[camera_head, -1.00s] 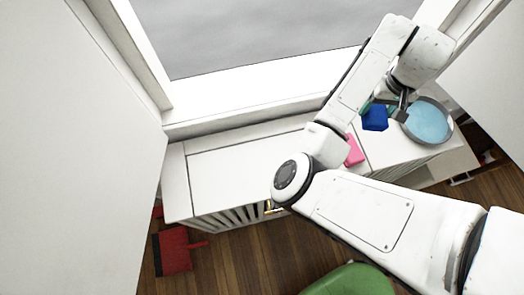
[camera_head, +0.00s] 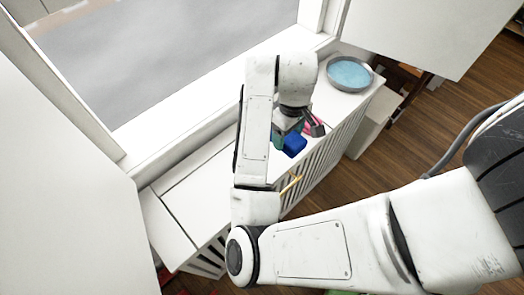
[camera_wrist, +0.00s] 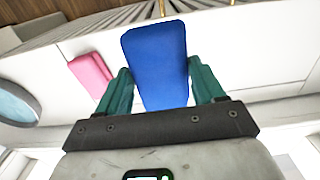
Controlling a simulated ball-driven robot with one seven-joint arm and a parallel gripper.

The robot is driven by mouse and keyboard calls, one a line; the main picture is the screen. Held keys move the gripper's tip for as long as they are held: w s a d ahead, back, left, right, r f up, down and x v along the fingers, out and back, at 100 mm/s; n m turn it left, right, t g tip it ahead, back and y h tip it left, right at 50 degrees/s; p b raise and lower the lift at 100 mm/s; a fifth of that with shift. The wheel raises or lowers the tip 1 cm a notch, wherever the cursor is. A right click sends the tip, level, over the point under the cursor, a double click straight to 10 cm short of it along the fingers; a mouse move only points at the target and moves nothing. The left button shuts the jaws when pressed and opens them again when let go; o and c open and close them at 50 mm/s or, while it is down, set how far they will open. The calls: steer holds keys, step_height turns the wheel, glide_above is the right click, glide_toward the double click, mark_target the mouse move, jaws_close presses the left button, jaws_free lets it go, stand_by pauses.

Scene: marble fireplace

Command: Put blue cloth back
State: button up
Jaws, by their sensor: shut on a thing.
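The blue cloth (camera_wrist: 157,62) looks like a thick, folded block. My gripper (camera_wrist: 160,80) is shut on it, with a teal finger at each side. In the head view the blue cloth (camera_head: 294,145) is held at my gripper (camera_head: 298,134) over the white cabinet top (camera_head: 205,172). I cannot tell whether the cloth touches the top. A pink cloth (camera_wrist: 91,75) lies on the cabinet, left of the blue cloth in the wrist view. In the head view the pink cloth (camera_head: 311,121) is partly hidden behind my gripper.
A round basin of light-blue water (camera_head: 349,72) stands at the cabinet's far end; its edge also shows in the wrist view (camera_wrist: 14,103). A window (camera_head: 200,50) runs along the back. Wooden floor (camera_head: 420,122) lies in front. The cabinet's left part is bare.

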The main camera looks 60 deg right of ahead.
steer(key=w+f+b, duration=0.1)
steer(key=w+f, duration=0.1)
steer(key=w+a+f+b, duration=0.1)
steer(key=w+f+b, duration=0.1)
steer(key=w+f, duration=0.1)
steer(key=shift+w+a+f, duration=0.1)
steer(key=shift+a+f, duration=0.05)
steer(key=shift+f, duration=0.1)
steer(key=shift+w+a+f, duration=0.1)
steer(key=shift+w+f, duration=0.05)
steer(key=shift+w, duration=0.15)
steer(key=shift+w+a+f, duration=0.1)
steer(key=shift+w+f, duration=0.25)
steer(key=shift+f, duration=1.65)
steer(key=shift+f, duration=0.1)
steer(key=o, duration=1)
